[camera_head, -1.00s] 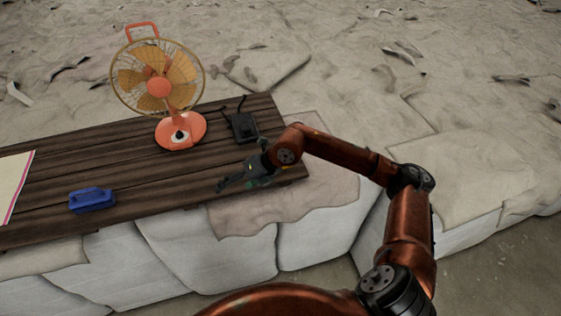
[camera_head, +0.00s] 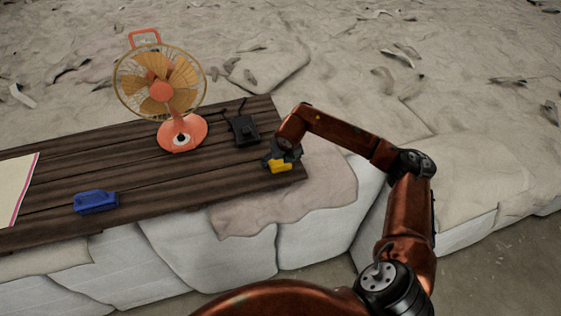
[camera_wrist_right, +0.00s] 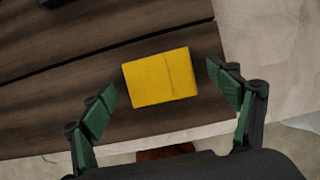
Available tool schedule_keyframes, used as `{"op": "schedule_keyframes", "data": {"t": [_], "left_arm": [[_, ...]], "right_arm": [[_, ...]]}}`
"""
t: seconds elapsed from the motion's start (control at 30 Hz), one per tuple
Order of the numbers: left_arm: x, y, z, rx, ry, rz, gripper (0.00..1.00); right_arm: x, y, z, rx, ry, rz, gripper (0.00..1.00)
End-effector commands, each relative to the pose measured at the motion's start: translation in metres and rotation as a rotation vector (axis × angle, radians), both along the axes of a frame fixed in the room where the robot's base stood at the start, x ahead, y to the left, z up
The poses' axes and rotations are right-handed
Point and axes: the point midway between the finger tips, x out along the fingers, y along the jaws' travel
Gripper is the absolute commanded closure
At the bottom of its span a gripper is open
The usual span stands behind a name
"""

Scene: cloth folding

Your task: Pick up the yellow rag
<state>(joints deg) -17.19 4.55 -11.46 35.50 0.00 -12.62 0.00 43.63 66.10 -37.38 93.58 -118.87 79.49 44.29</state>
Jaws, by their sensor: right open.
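The yellow rag (camera_head: 280,167) lies near the right end of the dark wooden table in the head view, partly hidden by my right gripper (camera_head: 281,155). In the right wrist view the rag (camera_wrist_right: 160,77) is a folded, roughly rectangular piece with a crease near its right side. My right gripper (camera_wrist_right: 163,90) is open, with one green-padded finger to the left and one to the right of the rag. Both fingers look apart from it. My left gripper is not in view.
The wooden table (camera_head: 150,187) carries an orange fan (camera_head: 180,134), a black device with antennas (camera_head: 243,130), a blue container (camera_head: 96,202) and a pale sheet (camera_head: 14,185). A beige cloth (camera_head: 320,185) and white blocks (camera_head: 205,249) lie at the table's front. The table's middle is clear.

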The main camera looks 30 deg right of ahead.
Motion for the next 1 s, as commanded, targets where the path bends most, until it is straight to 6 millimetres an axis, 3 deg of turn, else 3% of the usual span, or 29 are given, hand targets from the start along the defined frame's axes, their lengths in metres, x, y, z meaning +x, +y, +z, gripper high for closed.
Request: {"op": "schedule_keyframes", "data": {"t": [0.27,0.87,1.0], "left_arm": [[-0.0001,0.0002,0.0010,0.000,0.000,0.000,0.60],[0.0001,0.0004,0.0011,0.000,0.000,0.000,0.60],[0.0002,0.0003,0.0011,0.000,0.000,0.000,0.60]], "right_arm": [[0.0020,0.0003,-0.0055,0.002,-0.001,0.001,0.18],[0.0018,0.0002,-0.0050,0.002,-0.001,0.001,0.58],[0.0018,0.0002,-0.0049,0.002,-0.001,0.001,0.60]]}}
